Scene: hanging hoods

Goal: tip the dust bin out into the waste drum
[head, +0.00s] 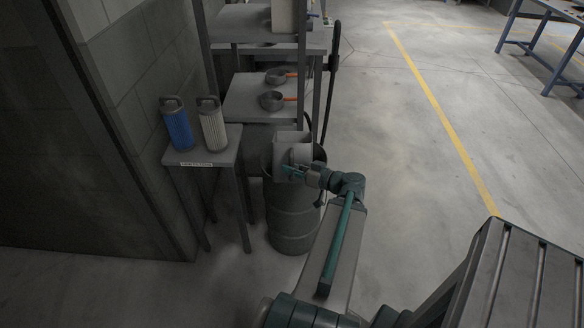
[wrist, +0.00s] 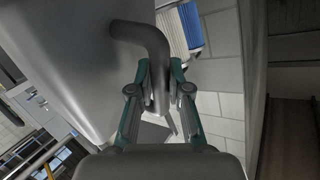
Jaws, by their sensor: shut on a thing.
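The dust bin (head: 293,142) is a grey box-shaped container above the mouth of the waste drum. It fills the upper left of the wrist view (wrist: 65,50) as a smooth grey wall, with a bent bar handle (wrist: 150,38). My gripper (head: 291,170) is shut on this handle; the fingers close around it in the wrist view (wrist: 160,85). The waste drum (head: 292,220) is a dark green ribbed cylinder standing on the floor under the bin. The bin looks tilted, but its contents and the inside of the drum are hidden.
A small table (head: 212,153) left of the drum carries a blue filter (head: 178,128) and a white filter (head: 212,128). A shelf rack (head: 252,97) with two pans stands behind the drum. A block wall is at left. The floor at right is clear up to a yellow line.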

